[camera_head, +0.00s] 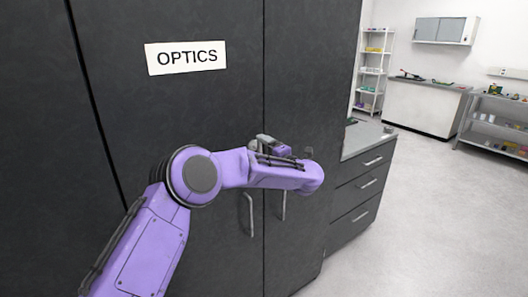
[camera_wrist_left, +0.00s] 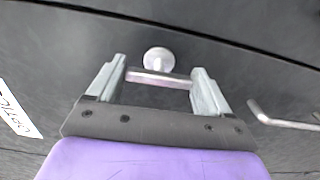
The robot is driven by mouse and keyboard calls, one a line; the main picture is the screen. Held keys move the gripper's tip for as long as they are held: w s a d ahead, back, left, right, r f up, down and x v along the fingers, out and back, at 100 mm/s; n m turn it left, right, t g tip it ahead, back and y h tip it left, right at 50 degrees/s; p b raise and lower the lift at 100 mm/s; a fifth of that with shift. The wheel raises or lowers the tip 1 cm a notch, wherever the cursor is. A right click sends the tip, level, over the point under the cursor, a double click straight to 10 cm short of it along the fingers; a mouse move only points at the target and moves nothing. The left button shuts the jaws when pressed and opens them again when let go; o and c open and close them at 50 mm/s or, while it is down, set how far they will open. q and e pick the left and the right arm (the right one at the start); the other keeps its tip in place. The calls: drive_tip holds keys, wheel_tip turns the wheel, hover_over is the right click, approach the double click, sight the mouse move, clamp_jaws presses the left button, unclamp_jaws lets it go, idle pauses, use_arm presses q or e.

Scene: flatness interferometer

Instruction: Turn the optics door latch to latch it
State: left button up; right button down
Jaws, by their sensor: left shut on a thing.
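The optics door latch shows in the left wrist view as a round pale hub (camera_wrist_left: 158,59) with a metal bar (camera_wrist_left: 160,79) beside it. The bar lies roughly parallel to the door seam. My left gripper (camera_wrist_left: 160,84) is shut on the latch, with one finger at each end of the bar. In the head view my left gripper (camera_head: 266,143) is at the dark cabinet door, close to the seam. There the arm and gripper hide the latch. The optics door (camera_head: 190,110) carries a white OPTICS sign (camera_head: 186,57) and looks closed. My right gripper is not in view.
Two vertical bar handles, the left door's (camera_head: 248,214) and the right door's (camera_head: 284,205), sit below my gripper. A drawer unit (camera_head: 358,190) stands right of the cabinet. Open floor (camera_head: 430,220) lies to the right, with shelves (camera_head: 372,70) and a bench (camera_head: 422,105) behind.

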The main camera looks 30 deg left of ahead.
use_arm(q)
drive_tip(key=o, duration=1)
drive_tip(key=shift+c, duration=0.2)
drive_tip(key=shift+d, duration=0.15)
drive_tip(key=b+v, duration=0.4)
drive_tip(key=v, duration=0.6)
drive_tip(key=shift+d, duration=0.15)
